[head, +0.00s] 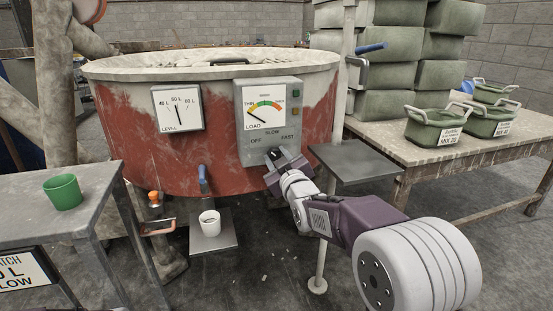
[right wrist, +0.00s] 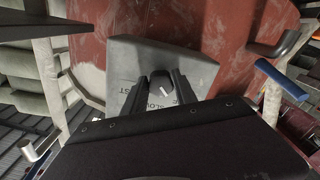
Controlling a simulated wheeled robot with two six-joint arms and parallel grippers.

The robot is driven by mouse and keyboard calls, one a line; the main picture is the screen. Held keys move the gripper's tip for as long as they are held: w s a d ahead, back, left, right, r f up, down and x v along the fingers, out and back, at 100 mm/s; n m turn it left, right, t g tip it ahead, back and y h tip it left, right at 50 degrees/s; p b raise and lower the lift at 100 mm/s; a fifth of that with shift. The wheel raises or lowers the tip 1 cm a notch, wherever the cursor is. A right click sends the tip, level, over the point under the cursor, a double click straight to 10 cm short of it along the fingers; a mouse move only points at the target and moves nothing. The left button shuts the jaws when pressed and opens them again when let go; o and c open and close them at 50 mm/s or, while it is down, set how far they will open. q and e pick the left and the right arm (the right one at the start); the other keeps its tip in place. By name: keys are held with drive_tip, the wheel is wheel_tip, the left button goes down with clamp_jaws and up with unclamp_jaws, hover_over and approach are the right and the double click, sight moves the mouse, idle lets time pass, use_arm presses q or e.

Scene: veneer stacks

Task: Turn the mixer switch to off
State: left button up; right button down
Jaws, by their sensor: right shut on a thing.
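The mixer (head: 225,150) is a large red drum with a pale, worn rim. Its grey control panel (head: 248,140) carries a load gauge (head: 264,107) and the labels OFF, SLOW and FAST. The switch knob (head: 274,153) sits at the panel's lower part, below SLOW. My right gripper (head: 284,160) is at the knob and shut on it. In the right wrist view the knob (right wrist: 165,89) shows a white pointer mark between the two dark fingers. The fingers hide part of the knob and some of the lettering. My left gripper is not in view.
A level gauge (head: 177,108) is left of the panel. A white cup (head: 210,224) stands on a low plate under the blue-handled tap (head: 203,180). A green cup (head: 63,191) is on the left table. A small grey shelf (head: 355,161) stands close right of my gripper.

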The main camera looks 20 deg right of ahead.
idle(0.4)
drive_tip(key=c, duration=1)
unclamp_jaws()
drive_tip(key=shift+s, duration=0.1)
drive_tip(key=shift+s+r, duration=0.1)
drive_tip(key=shift+s, duration=0.25)
drive_tip(key=s+p, duration=0.2)
drive_tip(key=s, duration=0.6)
drive_tip(key=shift+d, duration=0.15)
drive_tip(key=shift+s, duration=0.1)
